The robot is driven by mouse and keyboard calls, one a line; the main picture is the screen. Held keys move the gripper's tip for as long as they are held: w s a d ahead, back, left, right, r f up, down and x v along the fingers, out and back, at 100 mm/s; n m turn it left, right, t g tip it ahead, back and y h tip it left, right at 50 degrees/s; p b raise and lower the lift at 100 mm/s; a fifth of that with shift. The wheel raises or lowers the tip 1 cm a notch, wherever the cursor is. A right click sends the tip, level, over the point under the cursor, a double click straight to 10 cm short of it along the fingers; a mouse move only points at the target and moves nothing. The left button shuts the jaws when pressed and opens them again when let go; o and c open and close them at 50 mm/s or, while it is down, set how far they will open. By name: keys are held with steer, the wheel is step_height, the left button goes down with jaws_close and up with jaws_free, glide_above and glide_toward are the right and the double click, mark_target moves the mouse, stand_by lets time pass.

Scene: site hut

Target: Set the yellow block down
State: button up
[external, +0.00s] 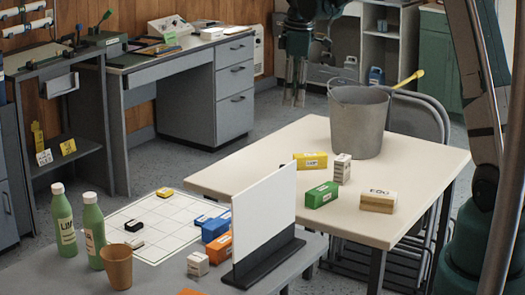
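A yellow block (310,161) lies on the cream table, behind a green block (321,195) and beside an upright white block (342,168). A smaller yellow block (165,192) lies on the white gridded mat (143,214) on the grey table. The frame does not show which one the task means. My gripper (295,98) hangs at the top, pointing down, well above and behind the yellow block on the cream table. Its two dark fingers look apart, with nothing visible between them.
A grey bucket (357,122) stands on the cream table (270,150) with a tan block (378,202) in front. A white upright board (264,215) hides part of both tables. Green bottles (93,232) and a brown cup (117,268) stand front left. The cream table's left part is clear.

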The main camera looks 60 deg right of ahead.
steer(key=s+a+r+m+t, duration=0.1)
steer(key=s+a+r, duration=0.35)
steer(key=a, duration=0.35)
steer(key=s+a+r+m+t, duration=0.1)
steer(key=s+a+r, duration=0.35)
steer(key=a, duration=0.25)
steer(key=s+a+r+m+t, duration=0.1)
steer(key=s+a+r, duration=0.2)
steer(key=s+a, duration=0.4)
steer(key=s+a+f+m+t, duration=0.2)
steer(key=s+a+f+m, duration=0.1)
steer(key=s+a, duration=1.1)
steer(key=shift+s+a+f+m+t+y, duration=0.15)
steer(key=shift+s+a+m+t+y, duration=0.3)
steer(key=shift+s, duration=1.4)
